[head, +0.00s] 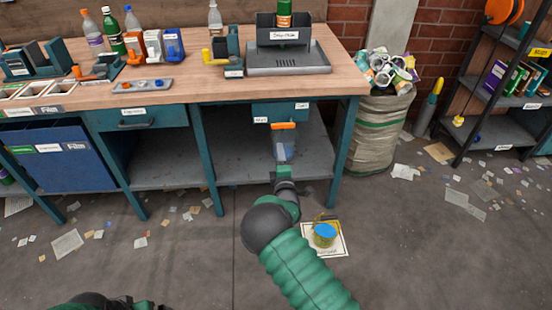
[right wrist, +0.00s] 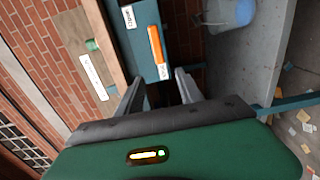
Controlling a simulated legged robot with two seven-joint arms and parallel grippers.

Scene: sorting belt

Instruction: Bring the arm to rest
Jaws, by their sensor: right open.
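My right arm reaches up from the bottom of the head view, in a green ribbed sleeve. Its gripper (head: 286,185) is in front of the bench's open lower shelf. In the right wrist view the two grey fingers (right wrist: 158,88) stand apart with nothing between them. Beyond them is a teal unit (right wrist: 145,45) with an orange handle (right wrist: 155,45) and white labels. I cannot tell whether the fingers touch it. At the bottom left edge of the head view a dark part of my left arm (head: 95,300) shows, cut off by the frame; its jaws cannot be made out.
The wooden bench (head: 190,85) carries bottles, small bins and a grey scale-like stand (head: 290,62). A bluish tub (head: 284,151) is under the bench. A yellow can with a blue top (head: 324,236) stands on a floor sheet. A full sack (head: 378,130) and shelves (head: 500,95) are right.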

